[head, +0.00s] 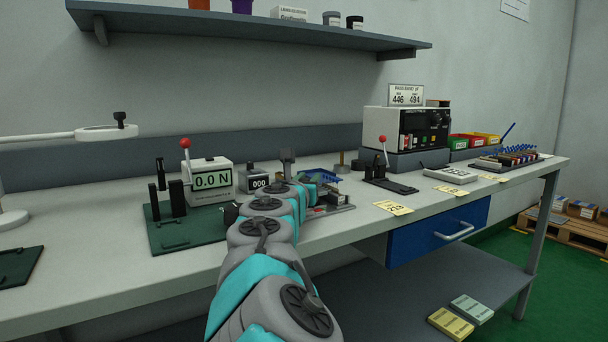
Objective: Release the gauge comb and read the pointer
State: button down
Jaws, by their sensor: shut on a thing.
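My arm reaches from the bottom middle across the bench to a small metal fixture (338,207). My gripper (318,190) is at that fixture, mostly hidden behind my own wrist. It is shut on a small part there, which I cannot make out. I cannot pick out the gauge comb or its pointer; they are hidden or too small. Left of the arm, a white force display (212,180) reads 0.0 N above a green base plate (172,236) with black posts. A small counter (258,180) behind the arm reads 000.
A red-knobbed lever stand (385,178) and a grey instrument (406,130) stand right of the fixture. A sign (406,95) reads pass band 446, 494. Yellow cards (393,208) lie along the front edge. A blue drawer (437,230) is below. A ring lamp (105,132) overhangs the left.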

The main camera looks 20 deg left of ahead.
jog(key=c, duration=0.6)
grip_release()
jog(key=shift+a+f+b, duration=0.1)
jog(key=shift+b, duration=0.3)
